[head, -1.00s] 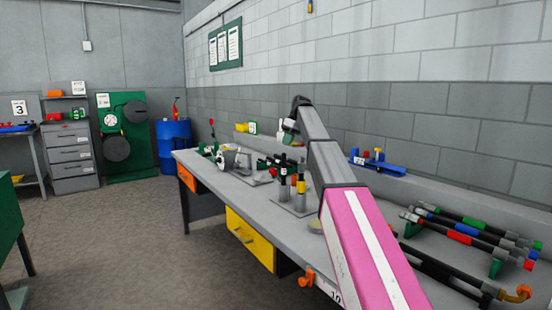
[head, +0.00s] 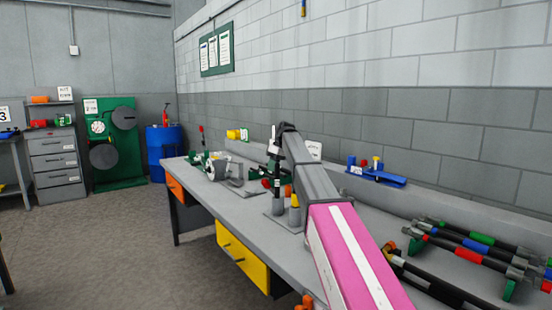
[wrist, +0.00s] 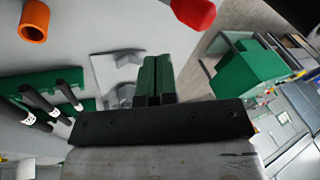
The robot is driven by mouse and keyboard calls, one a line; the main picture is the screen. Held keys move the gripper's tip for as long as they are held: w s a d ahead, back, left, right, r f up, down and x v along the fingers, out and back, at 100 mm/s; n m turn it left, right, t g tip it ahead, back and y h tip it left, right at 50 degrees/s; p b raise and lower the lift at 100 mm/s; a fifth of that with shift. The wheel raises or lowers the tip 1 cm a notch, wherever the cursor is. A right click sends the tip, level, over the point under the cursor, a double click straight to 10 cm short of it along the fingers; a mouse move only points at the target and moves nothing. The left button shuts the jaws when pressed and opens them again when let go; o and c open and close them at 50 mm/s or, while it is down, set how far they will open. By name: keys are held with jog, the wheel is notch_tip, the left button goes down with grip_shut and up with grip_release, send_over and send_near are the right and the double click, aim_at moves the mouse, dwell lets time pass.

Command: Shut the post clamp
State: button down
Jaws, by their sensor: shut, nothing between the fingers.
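My gripper (wrist: 155,78) has green fingers, shut and empty, in the wrist view. A grey plate with small grey raised parts (wrist: 122,78) lies just beyond and left of the fingertips. A red rounded end (wrist: 193,10) shows at the top. In the head view, my arm's end is over the workbench (head: 200,195), near a grey plate with upright posts (head: 294,212) and partly hides them. A grey and green device (head: 218,168) is farther left on the bench. I cannot tell for sure which of these is the post clamp, or how far it is open.
Black rods on a green base (wrist: 62,93) and an orange ring (wrist: 34,20) are at the left in the wrist view. A blue fixture (head: 376,176) stands by the wall. Racked rods (head: 470,246) fill the bench's right. A yellow drawer (head: 240,255) is below.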

aim_at(270, 190)
jog(key=shift+s+a+f, duration=0.35)
jog(key=shift+s+f, duration=0.35)
jog(key=shift+s, duration=0.1)
jog(key=shift+s+a+f, duration=0.35)
jog(key=shift+s+f, duration=0.35)
jog(key=shift+s, duration=0.05)
